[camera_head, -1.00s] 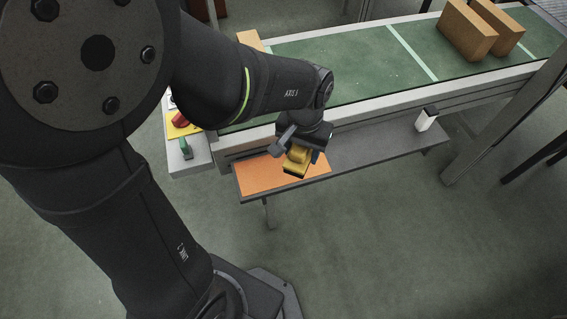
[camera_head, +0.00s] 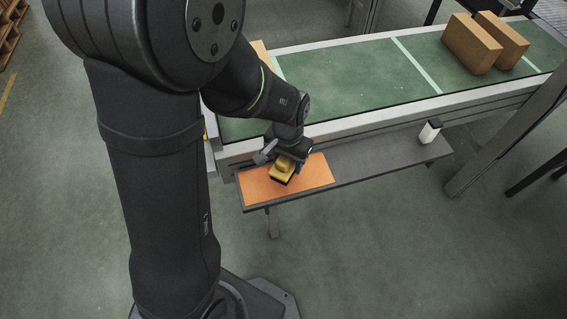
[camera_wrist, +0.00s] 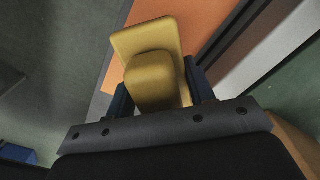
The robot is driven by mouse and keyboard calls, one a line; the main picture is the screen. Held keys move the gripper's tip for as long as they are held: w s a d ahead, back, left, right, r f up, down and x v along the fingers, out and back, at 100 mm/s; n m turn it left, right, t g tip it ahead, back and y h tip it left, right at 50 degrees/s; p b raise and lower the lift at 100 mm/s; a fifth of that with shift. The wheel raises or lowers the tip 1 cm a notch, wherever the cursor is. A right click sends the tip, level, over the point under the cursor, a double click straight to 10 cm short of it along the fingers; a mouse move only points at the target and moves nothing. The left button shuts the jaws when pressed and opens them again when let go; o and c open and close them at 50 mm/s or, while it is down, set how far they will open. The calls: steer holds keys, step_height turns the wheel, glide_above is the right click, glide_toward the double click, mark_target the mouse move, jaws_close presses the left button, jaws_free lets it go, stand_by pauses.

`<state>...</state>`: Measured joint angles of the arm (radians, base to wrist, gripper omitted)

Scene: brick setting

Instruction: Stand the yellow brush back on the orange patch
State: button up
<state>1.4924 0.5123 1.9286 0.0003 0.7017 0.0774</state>
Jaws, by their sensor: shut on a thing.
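The yellow brush (camera_head: 284,168) is held in my gripper (camera_head: 287,160), over the orange patch (camera_head: 318,175) on the grey shelf in the head view. Its dark underside faces down and towards the camera, and it looks tilted. In the wrist view the yellow brush (camera_wrist: 152,60) sits between the two dark fingers of my gripper (camera_wrist: 158,95), which are shut on it. The orange patch (camera_wrist: 196,22) shows behind and beside the brush there. I cannot tell whether the brush touches the patch.
A white and black item (camera_head: 430,131) stands at the right end of the shelf (camera_head: 375,153). The green conveyor (camera_head: 350,82) runs just behind, with two brown boxes (camera_head: 470,44) at its far right. The middle of the shelf is clear.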

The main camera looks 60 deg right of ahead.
steer(key=shift+w+d+f, duration=0.1)
steer(key=shift+f, duration=2)
steer(key=o, duration=1)
steer(key=shift+f, duration=0.15)
steer(key=shift+o, duration=0.2)
step_height(320, 180, up, 12)
steer(key=shift+r, duration=0.2)
